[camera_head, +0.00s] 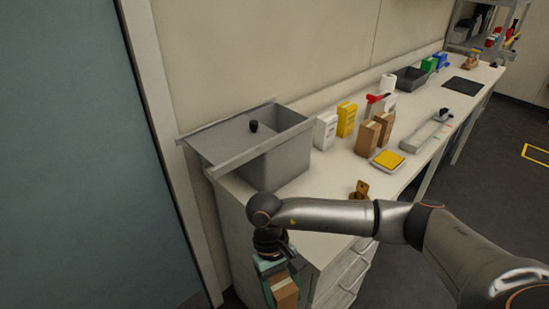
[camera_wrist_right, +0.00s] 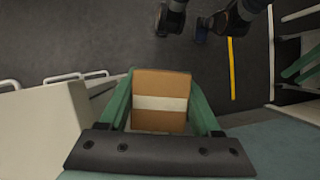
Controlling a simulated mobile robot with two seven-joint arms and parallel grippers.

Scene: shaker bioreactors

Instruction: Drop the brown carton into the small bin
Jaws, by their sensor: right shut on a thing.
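My right gripper (camera_head: 281,282) is low in front of the left end of the counter in the head view. It is shut on a brown carton (camera_head: 286,293). In the right wrist view the carton (camera_wrist_right: 160,84), with a pale band across it, sits between the two green fingers (camera_wrist_right: 160,110). No container is plainly the small bin: a big grey open bin (camera_head: 284,163) stands on the counter's left end, and a smaller dark grey open bin (camera_head: 410,78) stands farther back. My left gripper is not in view.
Two other brown cartons (camera_head: 368,138), a white carton (camera_head: 325,132), a yellow carton (camera_head: 347,118) and a yellow-topped scale (camera_head: 388,160) stand on the counter (camera_head: 335,190). Drawers with handles (camera_head: 350,275) face the front. Dark floor (camera_wrist_right: 110,35) is open beyond the carton.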

